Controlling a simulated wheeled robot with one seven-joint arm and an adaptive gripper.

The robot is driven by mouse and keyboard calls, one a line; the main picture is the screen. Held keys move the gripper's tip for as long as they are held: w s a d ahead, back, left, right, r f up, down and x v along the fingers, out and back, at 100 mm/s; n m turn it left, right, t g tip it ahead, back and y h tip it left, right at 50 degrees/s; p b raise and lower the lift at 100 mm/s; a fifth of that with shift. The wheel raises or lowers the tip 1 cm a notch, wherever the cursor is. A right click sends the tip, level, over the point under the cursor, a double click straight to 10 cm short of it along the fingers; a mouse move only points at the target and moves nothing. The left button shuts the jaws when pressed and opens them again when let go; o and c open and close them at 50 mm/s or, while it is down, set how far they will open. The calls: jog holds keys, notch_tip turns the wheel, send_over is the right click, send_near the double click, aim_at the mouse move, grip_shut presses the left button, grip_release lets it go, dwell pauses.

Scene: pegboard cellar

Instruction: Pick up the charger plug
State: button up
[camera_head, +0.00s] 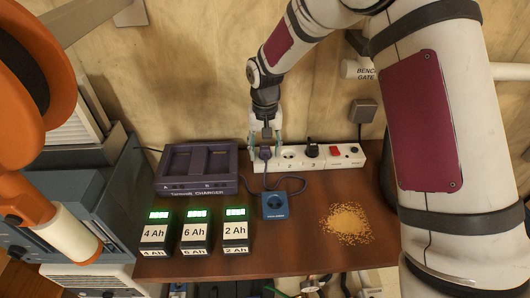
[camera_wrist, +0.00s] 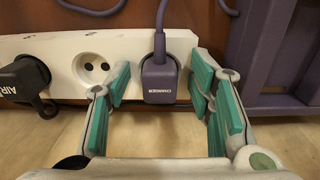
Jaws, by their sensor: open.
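The charger plug (camera_wrist: 160,82) is a dark purple block marked CHARGER, with a purple cord. It sits in the end socket of the white power strip (camera_wrist: 124,45), at the strip's left end in the head view (camera_head: 327,158). My gripper (camera_wrist: 161,92) is open and empty, its teal-padded fingers on either side of the plug, with gaps visible on both sides. In the head view my gripper (camera_head: 266,148) reaches down over the plug, largely hiding it. I cannot tell how deep the plug lies between the fingertips.
An empty socket (camera_wrist: 92,67) and a black AIR plug (camera_wrist: 24,80) are beside it on the strip. A purple charger (camera_head: 197,170), several battery packs (camera_head: 196,232), a blue socket box (camera_head: 275,206) and scattered grains (camera_head: 346,224) are on the bench. The wall stands close behind.

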aim_at(265, 149)
jog(key=shift+c, duration=0.5)
grip_shut()
jog(key=shift+r, duration=0.15)
jog(key=shift+w+r, duration=0.1)
jog(key=shift+r, duration=0.15)
jog(key=r, duration=0.3)
jog(key=shift+s+b, duration=0.25)
jog(key=shift+b, duration=0.1)
jog(key=s, duration=0.5)
jog(key=s+a, duration=0.1)
jog(key=s, duration=0.4)
jog(key=s+r, duration=0.1)
jog(key=s, duration=0.4)
jog(key=shift+s+a+r, duration=0.1)
jog(key=shift+s+a, duration=0.05)
jog(key=shift+s, duration=0.15)
jog(key=shift+r, duration=0.1)
jog(key=shift+r, duration=0.45)
